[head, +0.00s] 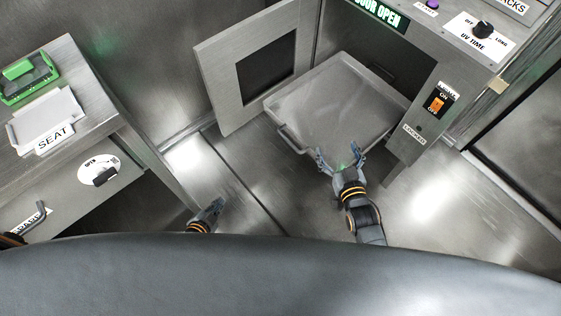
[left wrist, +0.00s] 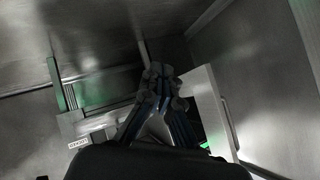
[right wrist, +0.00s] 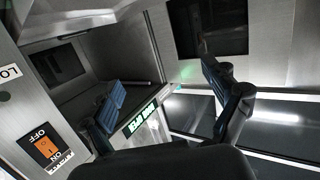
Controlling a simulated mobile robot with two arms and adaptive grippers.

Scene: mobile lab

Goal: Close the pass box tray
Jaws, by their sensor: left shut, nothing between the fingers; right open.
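The pass box tray (head: 335,100) is a flat grey metal tray with a raised rim, slid out of the open pass box in the head view. Its front bar handle (head: 291,142) faces the lower left. My right gripper (head: 340,154) is open and empty at the tray's near edge; I cannot tell whether it touches. Its spread fingers also show in the right wrist view (right wrist: 163,88). My left gripper (head: 217,204) is shut and empty, low in the picture, apart from the tray. Its closed fingertips show in the left wrist view (left wrist: 158,73).
The pass box door (head: 218,75) stands open to the left of the tray. A lit DOOR OPEN sign (head: 377,15), an orange switch (head: 436,101) and a UV time knob (head: 484,29) are on the box. A cabinet (head: 85,95) stands at the left. Floor between is clear.

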